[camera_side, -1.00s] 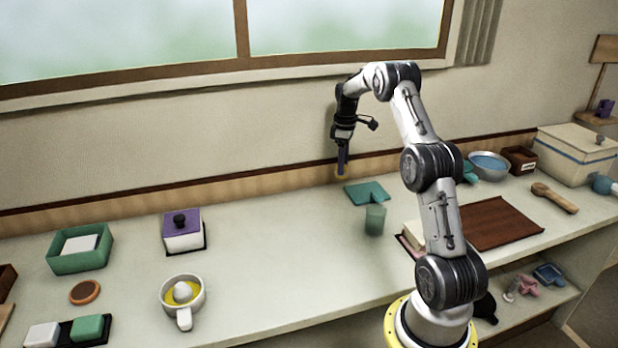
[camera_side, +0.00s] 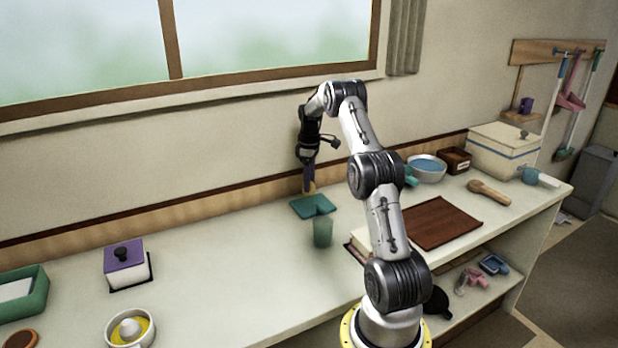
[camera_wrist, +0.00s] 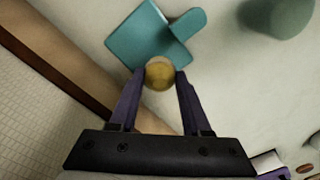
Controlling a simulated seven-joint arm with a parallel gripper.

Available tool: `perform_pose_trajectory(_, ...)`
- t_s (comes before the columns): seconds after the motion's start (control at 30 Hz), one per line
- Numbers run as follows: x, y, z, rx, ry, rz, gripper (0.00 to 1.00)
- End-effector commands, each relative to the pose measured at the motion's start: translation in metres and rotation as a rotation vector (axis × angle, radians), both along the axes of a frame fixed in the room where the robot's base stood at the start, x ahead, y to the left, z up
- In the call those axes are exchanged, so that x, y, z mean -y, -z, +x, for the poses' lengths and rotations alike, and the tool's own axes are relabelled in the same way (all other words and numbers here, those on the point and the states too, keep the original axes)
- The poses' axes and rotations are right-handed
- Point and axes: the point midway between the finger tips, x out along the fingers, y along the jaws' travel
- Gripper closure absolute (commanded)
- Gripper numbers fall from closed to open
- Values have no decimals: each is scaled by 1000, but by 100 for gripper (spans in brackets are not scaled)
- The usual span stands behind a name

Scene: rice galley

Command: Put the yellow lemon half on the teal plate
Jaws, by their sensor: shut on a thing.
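My gripper (camera_side: 309,187) is shut on the yellow lemon half (camera_wrist: 159,76), which sits between its two fingertips in the wrist view. In the side view the lemon half is a small yellow patch at the fingertips, partly hidden by them. The teal plate (camera_side: 312,206) lies flat on the counter near the wall. It is squarish with a tab at one side and also shows in the wrist view (camera_wrist: 140,38). My gripper points down with the lemon half over or beside the plate's near-wall edge; I cannot tell whether they touch.
A translucent green cup (camera_side: 323,232) stands close in front of the plate. A purple-lidded box (camera_side: 126,265) and a juicer (camera_side: 130,328) stand left. Counter between is clear.

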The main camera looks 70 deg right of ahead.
Motion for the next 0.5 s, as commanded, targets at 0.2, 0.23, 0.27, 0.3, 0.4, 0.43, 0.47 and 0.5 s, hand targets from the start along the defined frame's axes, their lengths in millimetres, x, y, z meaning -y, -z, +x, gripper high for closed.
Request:
perform_pose_trajectory(0.2, -1, 24, 0, -2, -1, 3, 100)
perform_pose_trajectory(0.23, -1, 27, 0, -2, -1, 2, 100)
perform_pose_trajectory(0.27, 0, 29, 0, -1, -1, 2, 100)
perform_pose_trajectory(0.3, 0, 32, 0, -1, -1, 1, 100)
perform_pose_trajectory(0.4, 0, 39, 0, -1, -1, 1, 100)
perform_pose_trajectory(0.43, 0, 40, 0, -1, -1, 1, 100)
perform_pose_trajectory(0.47, 0, 42, 0, 0, -1, 1, 100)
perform_pose_trajectory(0.5, 0, 43, 0, 0, -1, 0, 100)
